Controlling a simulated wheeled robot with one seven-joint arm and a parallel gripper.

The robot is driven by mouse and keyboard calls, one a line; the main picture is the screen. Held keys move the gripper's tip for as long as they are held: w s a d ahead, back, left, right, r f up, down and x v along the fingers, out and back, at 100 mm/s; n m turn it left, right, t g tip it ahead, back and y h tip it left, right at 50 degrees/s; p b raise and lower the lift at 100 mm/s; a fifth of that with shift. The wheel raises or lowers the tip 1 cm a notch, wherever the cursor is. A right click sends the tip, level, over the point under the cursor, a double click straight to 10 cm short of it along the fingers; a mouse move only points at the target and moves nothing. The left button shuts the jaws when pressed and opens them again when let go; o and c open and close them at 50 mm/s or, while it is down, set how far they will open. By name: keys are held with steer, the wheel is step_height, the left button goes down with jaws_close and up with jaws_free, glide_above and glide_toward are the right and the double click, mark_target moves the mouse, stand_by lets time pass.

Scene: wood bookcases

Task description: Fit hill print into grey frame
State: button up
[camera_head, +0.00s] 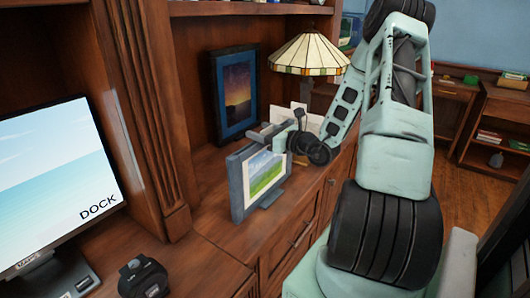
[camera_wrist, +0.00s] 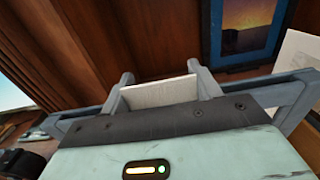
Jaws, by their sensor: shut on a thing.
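The hill print (camera_head: 264,176), with green hills under a pale sky, is upright at the grey frame (camera_head: 237,190) on the wooden cabinet top. My gripper (camera_head: 279,141) is above the frame, shut on the print's upper part. In the wrist view my gripper (camera_wrist: 162,80) has a finger on each side of the print's pale upper part (camera_wrist: 160,93). The grey frame (camera_wrist: 285,96) spans both sides of the gripper there. The print overlaps the frame's opening, but I cannot tell whether it is fully seated. Its lower part is hidden in the wrist view.
A blue-framed sunset picture (camera_head: 237,93) stands behind, against the bookcase. A stained-glass lamp (camera_head: 308,55) and pale cards (camera_head: 282,115) stand behind the gripper. A monitor (camera_head: 60,185) reading DOCK is at left. The cabinet top in front of the frame is clear.

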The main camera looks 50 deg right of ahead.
steer(key=shift+s, duration=0.1)
steer(key=s+d+r, duration=0.1)
steer(key=s+r, duration=0.7)
steer(key=s, duration=0.5)
steer(key=w+r+p, duration=0.7)
steer(key=r+p, duration=0.3)
steer(key=p, duration=0.1)
steer(key=w+a+r+p, duration=0.1)
steer(key=w+r+p, duration=0.6)
steer(key=r+p, duration=0.4)
steer(key=shift+p, duration=0.6)
steer(key=shift+b, duration=0.3)
step_height(320, 180, down, 6)
steer(key=b, duration=0.5)
steer(key=shift+w+r, duration=0.1)
steer(key=shift+r, duration=0.05)
steer(key=shift+b, duration=0.8)
